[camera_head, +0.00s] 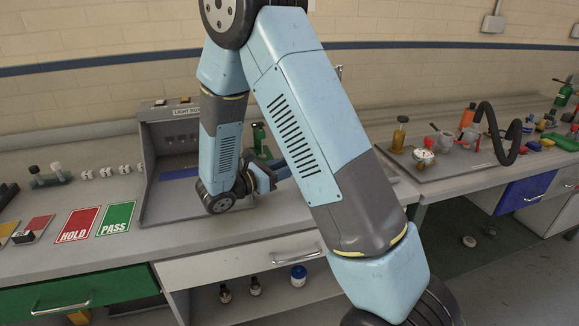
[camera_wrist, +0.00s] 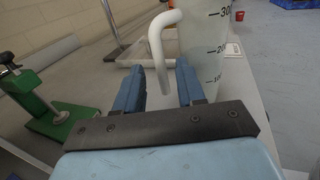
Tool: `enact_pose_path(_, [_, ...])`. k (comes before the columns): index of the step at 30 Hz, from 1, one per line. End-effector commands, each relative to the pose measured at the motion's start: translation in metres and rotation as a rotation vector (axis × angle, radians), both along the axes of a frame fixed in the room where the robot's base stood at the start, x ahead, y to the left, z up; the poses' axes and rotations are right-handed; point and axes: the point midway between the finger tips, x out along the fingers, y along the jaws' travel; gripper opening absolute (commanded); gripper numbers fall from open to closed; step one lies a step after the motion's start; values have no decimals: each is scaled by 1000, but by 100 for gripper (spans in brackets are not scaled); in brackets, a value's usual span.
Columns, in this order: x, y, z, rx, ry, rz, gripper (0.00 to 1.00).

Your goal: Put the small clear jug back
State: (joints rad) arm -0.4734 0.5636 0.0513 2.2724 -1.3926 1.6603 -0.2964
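The small clear jug (camera_wrist: 206,50) stands close in front of my gripper in the wrist view, a pale, cloudy body with dark graduation marks. Its whitish curved handle (camera_wrist: 156,45) faces me and hangs down at the gap between the fingers. My gripper (camera_wrist: 160,72) is open, one blue finger on each side of the handle's lower end. I cannot tell whether either finger touches it. In the head view my gripper (camera_head: 268,178) is low over the bench by the light box, and my arm hides the jug.
A green stand (camera_wrist: 60,118) with a black knob is left of my gripper. The light box (camera_head: 165,130) is beside my wrist in the head view. HOLD (camera_head: 78,224) and PASS (camera_head: 117,218) cards lie to the left. A tray (camera_head: 440,165) with bottles and a black hose is right.

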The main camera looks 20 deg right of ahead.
Motion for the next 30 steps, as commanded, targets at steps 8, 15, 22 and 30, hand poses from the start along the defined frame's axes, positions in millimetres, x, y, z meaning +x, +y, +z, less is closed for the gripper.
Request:
enact_pose_path(8, [-17, 53, 0, 0, -1, 4, 39])
enact_pose_path(15, [-27, 83, -1, -1, 0, 2, 39])
enact_pose_path(22, [-33, 85, 6, 25, -11, -24, 39])
enact_pose_path(30, [-60, 32, 44, 249, -109, -221, 39])
